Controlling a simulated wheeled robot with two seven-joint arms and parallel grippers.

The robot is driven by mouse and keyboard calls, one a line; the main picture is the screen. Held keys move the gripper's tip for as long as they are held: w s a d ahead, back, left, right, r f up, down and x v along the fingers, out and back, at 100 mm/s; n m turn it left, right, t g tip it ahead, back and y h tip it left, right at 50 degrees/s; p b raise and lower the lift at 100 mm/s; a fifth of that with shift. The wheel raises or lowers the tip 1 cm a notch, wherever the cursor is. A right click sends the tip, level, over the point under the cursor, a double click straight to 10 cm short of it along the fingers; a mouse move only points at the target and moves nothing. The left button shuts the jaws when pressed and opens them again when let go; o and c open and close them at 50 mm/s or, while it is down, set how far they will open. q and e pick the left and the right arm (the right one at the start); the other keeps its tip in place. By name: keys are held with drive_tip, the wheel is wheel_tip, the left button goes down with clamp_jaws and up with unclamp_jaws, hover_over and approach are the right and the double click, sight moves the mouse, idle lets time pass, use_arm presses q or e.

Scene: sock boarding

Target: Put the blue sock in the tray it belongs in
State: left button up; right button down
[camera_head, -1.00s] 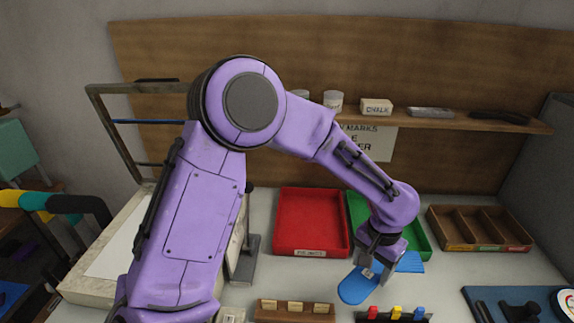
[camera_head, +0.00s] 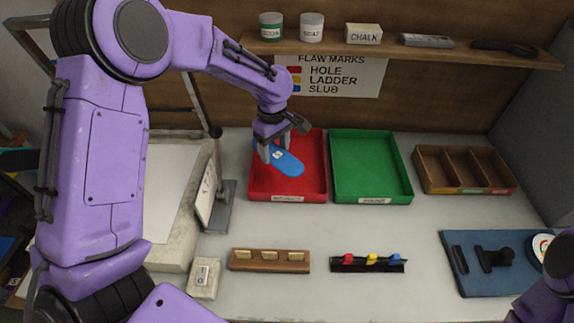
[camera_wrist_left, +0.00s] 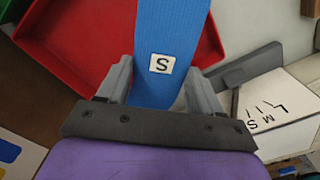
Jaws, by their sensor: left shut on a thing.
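The blue sock (camera_head: 289,167) carries a small white label, which reads "S" in the left wrist view. My left gripper (camera_head: 268,154) is shut on the sock and holds it over the left part of the red tray (camera_head: 312,150). The sock (camera_wrist_left: 170,25) runs out between the two fingers in the left wrist view, with the red tray (camera_wrist_left: 85,45) beyond it. I cannot tell whether the sock touches the tray floor. The green tray (camera_head: 371,165) stands to the right and looks empty. My right gripper is out of view.
A grey stand with a lettered card (camera_head: 207,193) is just left of the red tray. A divided wooden box (camera_head: 463,168) stands right. In front are a wooden holder (camera_head: 268,261), a rack of coloured markers (camera_head: 368,263) and a blue mat (camera_head: 475,280). A shelf runs above.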

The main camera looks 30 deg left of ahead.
sight(276, 178)
use_arm(q)
wheel_tip(276, 178, down, 10)
drive_tip(key=shift+r+p, duration=0.2)
drive_tip(key=shift+p, duration=0.25)
drive_tip(key=o, duration=1)
drive_tip(key=shift+f, duration=0.15)
wheel_tip(276, 178, up, 12)
drive_tip(key=shift+r+b, duration=0.2)
drive_tip(key=shift+b, duration=0.4)
drive_tip(key=shift+d, duration=0.1)
